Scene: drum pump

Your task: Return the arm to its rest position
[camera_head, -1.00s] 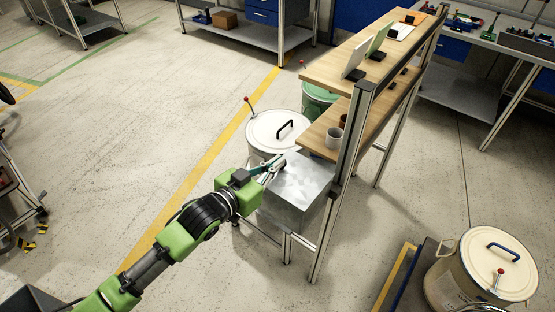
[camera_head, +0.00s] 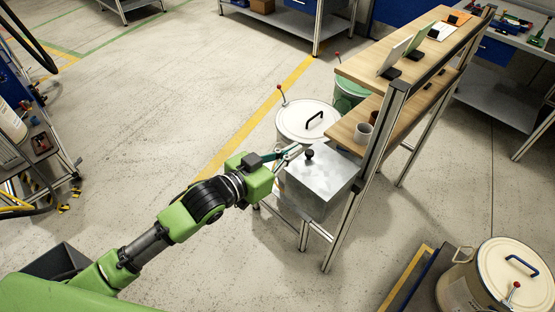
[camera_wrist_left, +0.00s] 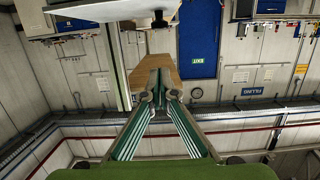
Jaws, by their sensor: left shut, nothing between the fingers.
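My left arm reaches in from the lower left of the head view. Its left gripper (camera_head: 292,152) is at the near left side of a grey metal box (camera_head: 318,184) with a black knob (camera_head: 310,154) on top. The gripper is shut and empty, apart from the knob in the picture. In the left wrist view the fingers (camera_wrist_left: 156,92) run together at their tips with nothing between them. I cannot tell whether the fingertips touch the box. My right gripper is not in view.
A white lidded drum (camera_head: 306,118) stands just behind the gripper, and a green drum (camera_head: 350,92) is farther back. A wooden-shelved rack (camera_head: 392,104) with a mug (camera_head: 363,132) rises to the right. A cream drum (camera_head: 515,272) is at lower right.

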